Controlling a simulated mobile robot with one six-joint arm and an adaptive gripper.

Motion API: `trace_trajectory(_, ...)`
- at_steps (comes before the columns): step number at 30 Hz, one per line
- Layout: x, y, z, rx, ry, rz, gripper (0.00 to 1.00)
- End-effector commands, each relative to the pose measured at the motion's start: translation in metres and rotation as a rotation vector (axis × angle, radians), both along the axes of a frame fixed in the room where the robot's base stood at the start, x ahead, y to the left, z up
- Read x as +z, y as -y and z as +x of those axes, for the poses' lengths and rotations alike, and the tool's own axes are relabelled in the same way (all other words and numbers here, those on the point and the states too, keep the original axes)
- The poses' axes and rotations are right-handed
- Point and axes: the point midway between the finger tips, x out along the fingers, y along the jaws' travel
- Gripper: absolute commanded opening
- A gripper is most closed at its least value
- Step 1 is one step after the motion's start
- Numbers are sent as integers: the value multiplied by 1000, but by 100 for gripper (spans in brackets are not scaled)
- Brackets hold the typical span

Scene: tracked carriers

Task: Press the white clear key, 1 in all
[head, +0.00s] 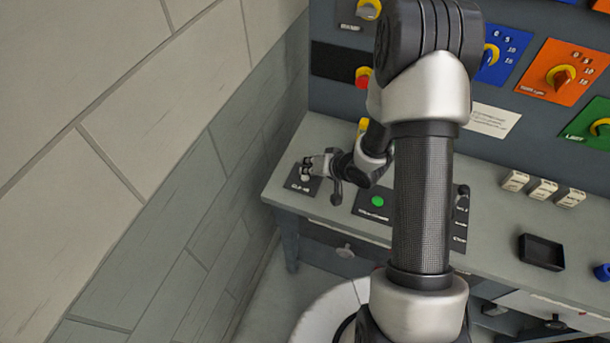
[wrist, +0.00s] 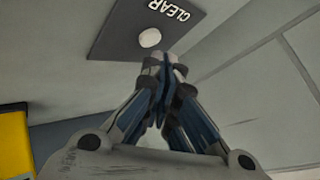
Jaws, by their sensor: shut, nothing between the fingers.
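The white clear key (wrist: 150,38) is a small round button on a dark plate (wrist: 122,28) lettered CLEAR, in the wrist view. In the head view the plate (head: 299,187) lies at the left end of the grey bench top. My gripper (wrist: 164,62) is shut and empty, with its fingertips just below the key in the wrist view. In the head view my gripper (head: 308,168) is over that plate and partly hides it. I cannot tell whether the fingertips touch the key.
A dark plate with a green button (head: 377,201) lies to the right on the bench (head: 490,225). Several white blocks (head: 543,189) and a black tray (head: 541,252) are farther right. A dark panel with coloured knobs stands behind. A tiled wall (head: 120,160) is close on the left.

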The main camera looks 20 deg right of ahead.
Motion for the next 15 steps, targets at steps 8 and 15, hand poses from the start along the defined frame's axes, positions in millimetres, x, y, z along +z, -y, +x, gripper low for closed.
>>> trace_trajectory(8,7,0,0,0,0,0,0)
trace_trajectory(15,33,0,0,0,0,0,0)
